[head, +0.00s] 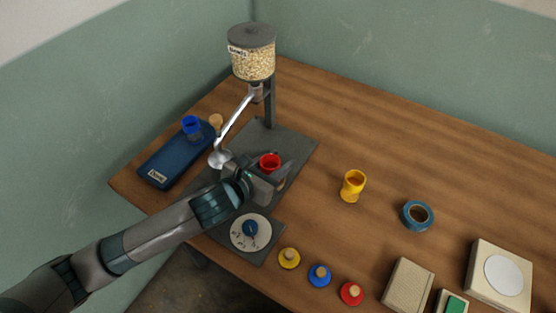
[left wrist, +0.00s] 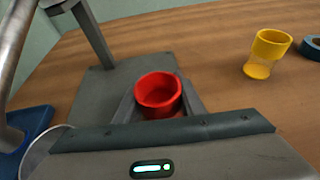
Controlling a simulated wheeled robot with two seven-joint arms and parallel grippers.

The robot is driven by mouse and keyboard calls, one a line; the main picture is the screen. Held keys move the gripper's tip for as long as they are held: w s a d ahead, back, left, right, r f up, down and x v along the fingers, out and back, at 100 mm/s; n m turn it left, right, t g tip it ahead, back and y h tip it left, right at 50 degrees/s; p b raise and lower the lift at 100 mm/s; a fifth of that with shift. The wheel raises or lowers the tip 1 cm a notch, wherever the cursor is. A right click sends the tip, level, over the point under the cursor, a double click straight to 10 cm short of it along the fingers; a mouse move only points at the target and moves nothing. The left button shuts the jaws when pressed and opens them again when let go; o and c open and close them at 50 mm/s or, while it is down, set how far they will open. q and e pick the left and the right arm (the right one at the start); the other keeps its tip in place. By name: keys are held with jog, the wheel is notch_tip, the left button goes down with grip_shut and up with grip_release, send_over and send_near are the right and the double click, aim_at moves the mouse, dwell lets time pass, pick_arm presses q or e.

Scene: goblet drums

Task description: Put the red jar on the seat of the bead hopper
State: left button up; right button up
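The red jar (head: 270,161) is an open-topped cup, upright between the fingers of my left gripper (head: 268,172). In the left wrist view the jar (left wrist: 158,95) sits close between both fingers with no clear gap; its lower part is hidden. The jar is over the grey base plate (head: 295,140) of the bead hopper (head: 253,60). The hopper has a clear bead-filled tank on a dark post and a silver lever (head: 236,122) ending in a round cup left of my gripper. The seat cannot be made out clearly. My right gripper is not in view.
A blue tray (head: 160,165) with a blue jar (head: 191,125) is at left. A dial (head: 242,240) is at the plate's front. A yellow jar (head: 352,187) and blue tape roll (head: 418,214) stand to the right. Several knobs and boxes line the front edge. The back right is clear.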

aim_at(264, 171)
pick_arm(q)
jog(key=o, duration=0.4)
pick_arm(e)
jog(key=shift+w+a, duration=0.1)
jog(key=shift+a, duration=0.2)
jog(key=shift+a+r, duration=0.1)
pick_arm(q)
jog(key=shift+r, duration=0.15)
jog(key=v, duration=1.1)
jog(key=shift+b, duration=0.4)
jog(key=shift+s+a+r, duration=0.15)
jog(key=shift+s+a, duration=0.2)
jog(key=shift+s, duration=0.05)
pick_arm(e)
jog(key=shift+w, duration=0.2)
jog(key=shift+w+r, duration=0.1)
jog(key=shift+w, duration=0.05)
